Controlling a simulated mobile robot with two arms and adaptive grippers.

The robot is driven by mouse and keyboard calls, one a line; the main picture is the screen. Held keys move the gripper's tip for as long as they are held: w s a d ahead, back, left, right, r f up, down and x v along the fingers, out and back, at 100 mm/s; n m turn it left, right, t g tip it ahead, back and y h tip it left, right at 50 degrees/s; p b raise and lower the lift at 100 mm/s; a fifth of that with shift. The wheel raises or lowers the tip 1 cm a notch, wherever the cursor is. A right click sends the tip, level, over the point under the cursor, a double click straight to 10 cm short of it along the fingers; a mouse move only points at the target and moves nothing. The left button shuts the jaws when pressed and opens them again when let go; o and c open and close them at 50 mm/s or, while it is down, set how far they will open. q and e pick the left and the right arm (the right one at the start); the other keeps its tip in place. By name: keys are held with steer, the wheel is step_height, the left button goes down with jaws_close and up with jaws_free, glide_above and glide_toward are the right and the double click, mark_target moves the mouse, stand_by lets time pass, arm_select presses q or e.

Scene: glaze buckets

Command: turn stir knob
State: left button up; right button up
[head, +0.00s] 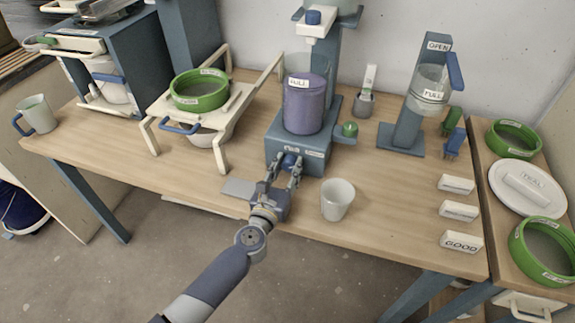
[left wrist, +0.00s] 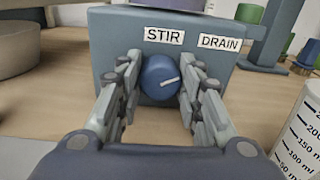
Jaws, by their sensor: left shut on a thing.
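The stir knob (left wrist: 158,80) is a round blue knob with a white pointer line, below the STIR label (left wrist: 164,35) on the front of a blue-grey machine base (head: 272,152). In the left wrist view the pointer slants toward the right. My left gripper (head: 280,172) is at the front of the base, its two fingers on either side of the knob, shut on it. A DRAIN label (left wrist: 218,42) is right of the STIR label. My right gripper is not in view.
A white graduated beaker (head: 337,200) stands close to the right of my left gripper. A flat grey plate (head: 239,188) lies to its left. A sieve stand (head: 152,120) is left, and a dispenser (head: 408,128) is right. White label blocks (head: 459,211) sit at the table's right.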

arm_select(q)
steer(key=m+p, duration=0.1)
steer(key=m, duration=0.3)
steer(key=shift+m+p, duration=0.3)
steer(key=shift+p, duration=0.05)
steer(key=m+p, duration=0.1)
steer(key=m, duration=0.3)
steer(key=m+p, duration=0.1)
steer(key=m, duration=0.4)
steer(key=shift+d+m, duration=0.15)
steer(key=shift+m, duration=0.15)
steer(key=shift+f+m+p, duration=0.1)
steer(key=shift+m+p, duration=0.35)
steer(key=shift+m, duration=1.45)
steer(key=o, duration=1.1)
steer(key=shift+c, duration=0.2)
steer(key=shift+s, duration=0.15)
